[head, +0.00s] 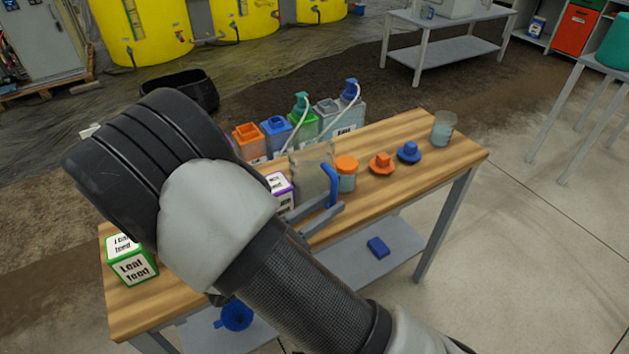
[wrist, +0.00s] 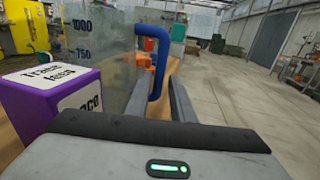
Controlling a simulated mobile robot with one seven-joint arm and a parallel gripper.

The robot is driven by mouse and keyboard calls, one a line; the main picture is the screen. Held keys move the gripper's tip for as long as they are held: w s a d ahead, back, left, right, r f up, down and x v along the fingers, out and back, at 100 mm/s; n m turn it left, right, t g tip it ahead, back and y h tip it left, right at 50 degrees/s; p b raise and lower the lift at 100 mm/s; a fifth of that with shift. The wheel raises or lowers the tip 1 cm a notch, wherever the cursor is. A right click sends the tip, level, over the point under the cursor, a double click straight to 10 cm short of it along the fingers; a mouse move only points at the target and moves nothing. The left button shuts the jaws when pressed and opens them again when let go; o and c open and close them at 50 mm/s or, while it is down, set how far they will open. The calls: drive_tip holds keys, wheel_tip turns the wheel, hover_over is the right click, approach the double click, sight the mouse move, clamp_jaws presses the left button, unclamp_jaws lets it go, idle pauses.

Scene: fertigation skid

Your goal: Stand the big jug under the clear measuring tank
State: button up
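The big jug (head: 313,172) is clear with a blue handle and stands upright on the wooden bench. In the wrist view its clear wall (wrist: 105,45) shows the marks 1000 and 750. My gripper (head: 318,217) is at the handle, low on its near side. In the wrist view the blue handle stands between the two fingers of my gripper (wrist: 158,103), with gaps visible beside it, so the fingers look open around it. My arm hides part of the bench. I cannot make out the clear measuring tank in either view.
A purple Trace feed box (wrist: 52,100) stands close left of the jug. An orange-lidded jar (head: 346,172), orange cap (head: 382,164), blue cap (head: 408,152) and clear beaker (head: 443,128) stand right. Several bottles (head: 278,134) stand behind. A Leaf feed box (head: 132,262) is at left.

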drive_tip(key=shift+b+x, duration=0.7)
drive_tip(key=shift+x, duration=2.5)
drive_tip(key=shift+c, duration=0.2)
drive_tip(key=shift+a, duration=0.1)
clamp_jaws()
